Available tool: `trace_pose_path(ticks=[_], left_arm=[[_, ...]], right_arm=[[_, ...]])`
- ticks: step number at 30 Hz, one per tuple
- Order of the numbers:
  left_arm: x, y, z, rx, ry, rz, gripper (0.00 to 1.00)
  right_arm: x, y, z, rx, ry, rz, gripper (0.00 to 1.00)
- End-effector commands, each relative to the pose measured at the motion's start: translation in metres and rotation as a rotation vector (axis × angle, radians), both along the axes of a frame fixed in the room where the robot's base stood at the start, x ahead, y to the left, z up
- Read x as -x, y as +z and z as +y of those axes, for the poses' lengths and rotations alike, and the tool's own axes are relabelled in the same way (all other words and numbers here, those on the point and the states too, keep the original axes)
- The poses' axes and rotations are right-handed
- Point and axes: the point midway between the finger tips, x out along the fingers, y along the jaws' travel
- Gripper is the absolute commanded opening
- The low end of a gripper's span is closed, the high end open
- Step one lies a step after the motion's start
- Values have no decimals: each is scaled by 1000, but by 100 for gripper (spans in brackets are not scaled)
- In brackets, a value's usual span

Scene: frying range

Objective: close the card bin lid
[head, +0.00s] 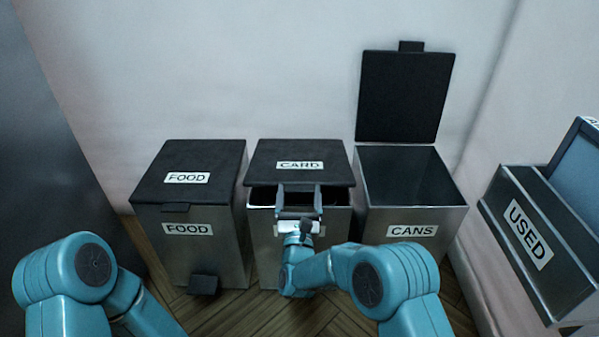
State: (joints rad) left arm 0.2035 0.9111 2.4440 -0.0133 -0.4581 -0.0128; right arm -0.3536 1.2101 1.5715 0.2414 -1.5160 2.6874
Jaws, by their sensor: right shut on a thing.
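The card bin (339,222) is the middle one of three metal bins. Its black lid (320,176), labelled CARD, lies nearly flat over the bin. A dark gap shows between the lid's front edge and the bin's rim, so the lid is slightly raised. My right gripper (299,188) is at the middle of the lid's front edge, shut on the lid's front tab, which is mostly hidden by the fingers. The gripper and arm cover much of the bin's front and its label. My left arm shows at the lower left, but its gripper is out of view.
The food bin (227,240), left of the card bin, has its lid (215,160) down. The cans bin (440,210), on the right, has its lid (404,97) upright against the wall. A container labelled USED (505,185) stands at the far right.

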Motion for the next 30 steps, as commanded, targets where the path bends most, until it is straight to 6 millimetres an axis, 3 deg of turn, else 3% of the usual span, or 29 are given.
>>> trace_pose_path(ticks=[1,6,22,23,24,30], left_arm=[[0,-1,0,0,0,0,51],[0,-1,0,0,0,0,51],[0,-1,0,0,0,0,51],[0,-1,0,0,0,0,51],[0,-1,0,0,0,0,51],[0,0,0,0,0,0,51]], right_arm=[[-4,-18,-2,8,-1,13,30],[-2,-31,-3,5,-2,-43,30],[0,-35,-5,3,-6,-72,30],[0,-35,-5,3,-6,-73,88],[0,-35,-5,3,-6,-73,100],[3,-35,-5,3,-7,-73,100]])
